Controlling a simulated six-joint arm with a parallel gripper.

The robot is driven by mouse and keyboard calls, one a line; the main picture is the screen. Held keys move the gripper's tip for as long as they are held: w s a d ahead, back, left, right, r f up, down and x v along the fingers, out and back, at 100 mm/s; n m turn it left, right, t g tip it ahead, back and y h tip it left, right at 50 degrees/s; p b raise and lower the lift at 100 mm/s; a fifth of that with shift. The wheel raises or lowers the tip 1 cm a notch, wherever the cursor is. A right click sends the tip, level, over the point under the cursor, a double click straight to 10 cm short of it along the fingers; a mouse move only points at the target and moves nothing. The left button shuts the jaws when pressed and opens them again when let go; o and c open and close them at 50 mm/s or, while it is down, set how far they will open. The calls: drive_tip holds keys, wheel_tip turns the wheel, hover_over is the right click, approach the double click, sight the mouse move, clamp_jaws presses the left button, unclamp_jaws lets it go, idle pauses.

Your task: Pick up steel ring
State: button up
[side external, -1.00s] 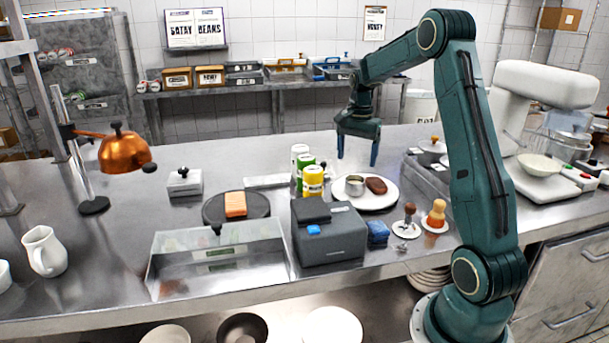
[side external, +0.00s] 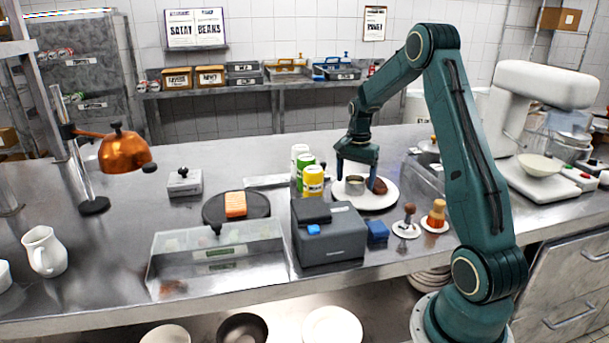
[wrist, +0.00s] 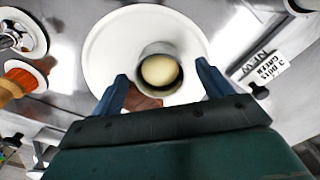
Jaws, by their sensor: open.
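The steel ring (side external: 355,187) stands upright on the white plate (side external: 373,206), beside a brown patty (side external: 379,186). In the wrist view the ring (wrist: 158,49) is at the centre, with something pale yellow inside it. My gripper (side external: 357,174) is open above the plate, its blue fingertips on either side of the ring. In the wrist view the gripper (wrist: 163,78) has one finger to the left and one to the right of the ring, apart from it. The patty is mostly hidden there behind the ring and gripper.
Yellow, green and white cans (side external: 313,182) stand left of the plate. A dark grey box (side external: 332,238) and a blue block (side external: 377,232) are in front. Two small brushes or tools (side external: 437,214) stand on discs to the right.

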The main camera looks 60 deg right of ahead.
drive_tip(key=shift+f, duration=0.6)
drive_tip(key=c, duration=1.1)
